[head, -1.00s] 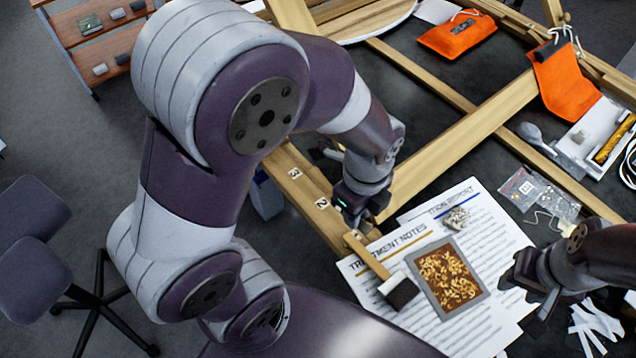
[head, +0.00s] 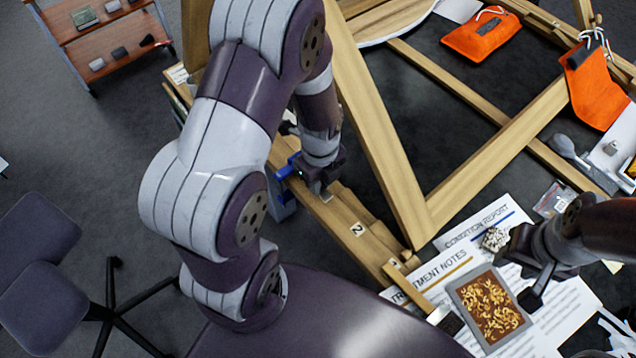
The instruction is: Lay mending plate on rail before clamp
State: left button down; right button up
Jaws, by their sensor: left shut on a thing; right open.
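My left gripper (head: 318,182) is over the wooden rail (head: 343,224), just right of the blue clamp (head: 288,168). It is shut on a small grey piece, apparently the mending plate (head: 317,188), mostly hidden by the fingers. I cannot tell whether the plate touches the rail. The clamp is partly hidden behind my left arm. The rail carries number labels, with a "2" (head: 357,230) nearer the front corner. My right gripper (head: 522,272) is open and empty, over the printed papers at the right edge of the gilt fragment panel (head: 490,308).
A wooden-handled brush (head: 408,287) lies beside the panel on the treatment notes (head: 460,268). A crumpled whitish lump (head: 494,239) sits near the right gripper. A diagonal wooden bar (head: 385,140) rises right of the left gripper. Orange pouches (head: 481,35) lie at the back.

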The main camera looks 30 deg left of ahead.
pick_arm(q)
notch_tip(320, 180, down, 2)
jog(key=shift+a+f, duration=0.1)
jog(key=shift+f, duration=0.05)
jog(key=shift+d, duration=0.2)
jog(key=c, duration=1)
grip_release()
jog(key=shift+a+f, duration=0.1)
jog(key=shift+a, duration=0.05)
notch_tip(320, 180, up, 12)
jog(key=s+d+n, duration=0.1)
jog(key=n, duration=0.6)
jog(key=s+n+t, duration=0.1)
jog(key=s+n, duration=0.1)
jog(key=n, duration=0.6)
jog(key=s+d+r+n, duration=0.1)
jog(key=n, duration=0.6)
jog(key=shift+s+d, duration=0.15)
jog(key=shift+d, duration=0.15)
